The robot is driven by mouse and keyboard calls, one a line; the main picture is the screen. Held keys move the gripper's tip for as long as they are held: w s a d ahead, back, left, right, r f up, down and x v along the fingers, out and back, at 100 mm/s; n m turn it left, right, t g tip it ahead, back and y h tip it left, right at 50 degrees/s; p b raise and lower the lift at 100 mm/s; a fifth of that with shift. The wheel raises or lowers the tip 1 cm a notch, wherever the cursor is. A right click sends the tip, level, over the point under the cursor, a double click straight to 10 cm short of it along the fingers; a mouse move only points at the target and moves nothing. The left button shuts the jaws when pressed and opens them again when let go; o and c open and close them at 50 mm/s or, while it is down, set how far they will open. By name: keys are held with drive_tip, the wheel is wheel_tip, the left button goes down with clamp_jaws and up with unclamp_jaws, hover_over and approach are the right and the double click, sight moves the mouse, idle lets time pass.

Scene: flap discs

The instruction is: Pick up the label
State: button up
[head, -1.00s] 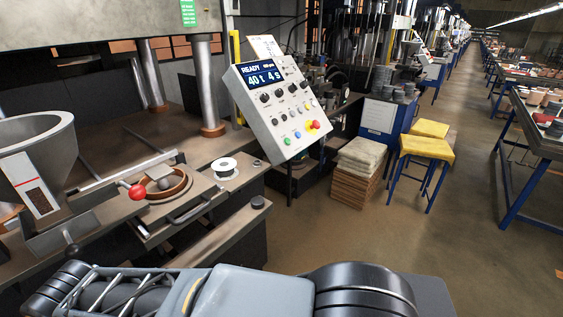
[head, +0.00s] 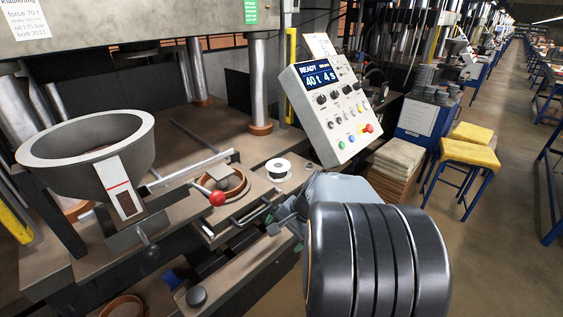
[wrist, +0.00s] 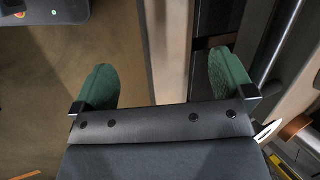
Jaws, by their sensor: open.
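I cannot surely tell which thing is the label. A white, spool-like ring (head: 278,169) with a dark centre lies on the press bench in the head view and may hold it. My gripper (wrist: 162,62) is open in the wrist view, with its two green fingers wide apart and nothing between them. In the head view my arm partly hides the gripper, which is beside the bench's front edge, to the right of and below the white ring.
The control panel (head: 327,110) stands behind the ring. A grey hopper (head: 85,140) and a red knob (head: 217,198) are to its left, beside a brown round mould (head: 228,181). Stacked sheets (head: 399,156) and yellow-topped stools (head: 467,151) stand at the right.

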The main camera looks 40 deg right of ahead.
drive_tip(key=w+d+m+t, duration=0.1)
drive_tip(key=d+m, duration=0.2)
drive_tip(key=w+d+r+m+t, duration=0.1)
drive_tip(key=d+m+t, duration=0.1)
drive_tip(key=d+m, duration=0.1)
drive_tip(key=w+d+r+m+t, duration=0.1)
drive_tip(key=w+d+m+t, duration=0.1)
drive_tip(key=d+m, duration=0.1)
drive_tip(key=shift+d+r+m+y+p, duration=0.15)
drive_tip(key=shift+m+y+p, duration=0.2)
drive_tip(key=shift+m, duration=0.45)
drive_tip(key=w+d+r+m+t+h, duration=0.2)
drive_tip(key=w+d+r+m+t, duration=0.3)
drive_tip(key=m, duration=0.3)
drive_tip(key=m+p, duration=0.1)
approach(280, 166)
drive_tip(key=shift+t, duration=0.3)
drive_tip(key=x, duration=0.4)
drive_tip(key=shift+w+d+f, duration=0.15)
drive_tip(key=shift+w+f, duration=0.15)
drive_tip(key=shift+f, duration=0.15)
drive_tip(key=shift+w+p, duration=0.4)
drive_tip(key=shift+a+p+x, duration=0.2)
drive_tip(key=shift+p+x, duration=0.5)
drive_tip(key=shift+x, duration=1.6)
drive_tip(key=shift+s, duration=0.1)
drive_tip(key=c, duration=0.6)
